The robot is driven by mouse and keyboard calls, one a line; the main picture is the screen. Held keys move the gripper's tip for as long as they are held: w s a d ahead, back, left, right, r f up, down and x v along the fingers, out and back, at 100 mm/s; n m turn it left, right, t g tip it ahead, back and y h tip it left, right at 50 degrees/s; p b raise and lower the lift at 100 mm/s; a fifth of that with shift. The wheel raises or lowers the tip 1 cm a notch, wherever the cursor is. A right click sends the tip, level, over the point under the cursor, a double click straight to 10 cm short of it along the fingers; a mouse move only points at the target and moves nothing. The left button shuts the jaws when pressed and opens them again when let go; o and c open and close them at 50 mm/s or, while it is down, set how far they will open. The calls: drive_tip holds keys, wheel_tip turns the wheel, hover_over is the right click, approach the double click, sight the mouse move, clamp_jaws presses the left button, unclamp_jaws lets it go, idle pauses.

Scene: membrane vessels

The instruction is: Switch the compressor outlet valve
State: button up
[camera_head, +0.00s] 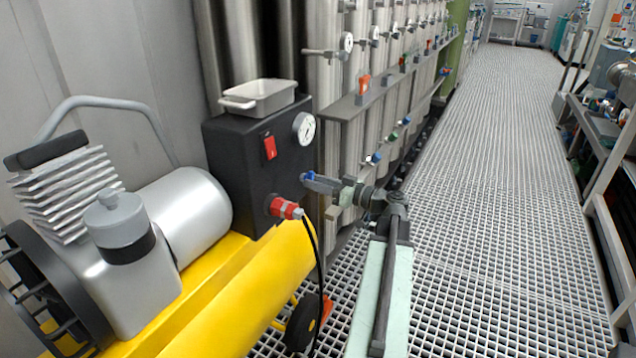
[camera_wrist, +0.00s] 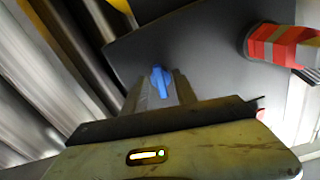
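The compressor's black box (camera_head: 245,165) carries a small blue valve handle (camera_head: 309,176) on its right side, low down. The blue handle also shows in the wrist view (camera_wrist: 160,82), just beyond the dark front edge of my gripper and between or against grey finger parts. My gripper (camera_head: 328,187) reaches in from the right, level with the blue handle and very close to it. I cannot tell whether it touches the handle or grips it. The finger gap is largely hidden in both views.
A red switch (camera_head: 269,147), a gauge (camera_head: 304,128) and a tray (camera_head: 258,98) are above. The yellow tank (camera_head: 250,290) lies below. Steel vessels (camera_head: 350,140) stand behind; the grated floor (camera_head: 480,190) is clear rightward.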

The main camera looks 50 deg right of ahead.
clamp_jaws()
drive_tip(key=shift+m, duration=0.3)
drive_tip(key=shift+s+r+m, duration=0.1)
drive_tip(key=shift+m, duration=7.5)
